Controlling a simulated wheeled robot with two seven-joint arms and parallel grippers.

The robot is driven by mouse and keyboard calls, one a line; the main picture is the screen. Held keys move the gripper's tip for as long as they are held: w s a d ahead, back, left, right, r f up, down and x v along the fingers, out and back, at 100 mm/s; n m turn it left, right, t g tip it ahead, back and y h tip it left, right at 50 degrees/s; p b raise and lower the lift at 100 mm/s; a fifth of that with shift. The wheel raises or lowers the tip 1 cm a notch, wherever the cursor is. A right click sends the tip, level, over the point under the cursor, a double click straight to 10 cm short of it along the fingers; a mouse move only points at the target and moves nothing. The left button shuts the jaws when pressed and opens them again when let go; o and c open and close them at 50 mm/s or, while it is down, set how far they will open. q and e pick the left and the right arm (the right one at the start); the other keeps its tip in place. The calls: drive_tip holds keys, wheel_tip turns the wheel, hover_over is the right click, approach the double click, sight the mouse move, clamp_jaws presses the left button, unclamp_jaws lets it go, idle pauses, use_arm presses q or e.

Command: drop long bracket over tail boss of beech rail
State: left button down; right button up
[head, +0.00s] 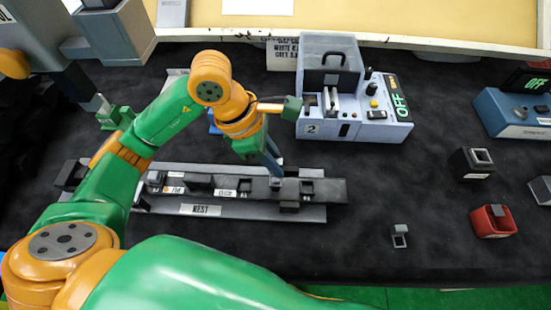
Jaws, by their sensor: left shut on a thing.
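The rail (327,190) is a long dark bar lying in the grey nest. A small tag on it seems to read beech. Low blocks stand along its top; I cannot tell which is the tail boss. My left gripper (274,170) points down at the right part of the rail. It is shut on a small grey piece (276,184), apparently the long bracket, mostly hidden by the fingers. The piece is at or just above the rail's top; I cannot tell whether it touches.
The nest (170,206) lies on a black mat (350,255). A grey machine (372,130) marked 2 stands behind, and a blue one (510,115) at the right. A small grey bracket (400,236), a red block (493,221) and a black block (470,164) lie to the right.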

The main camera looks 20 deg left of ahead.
idle(0.4)
use_arm(q)
drive_tip(key=shift+b, duration=0.3)
idle(0.4)
drive_tip(key=shift+f+b, duration=1.3)
drive_tip(key=shift+b, duration=0.35)
drive_tip(key=c, duration=1)
unclamp_jaws()
drive_tip(key=shift+r, duration=0.1)
drive_tip(key=shift+o, duration=1.3)
drive_tip(key=shift+w+a, duration=0.1)
drive_tip(key=shift+w, duration=0.05)
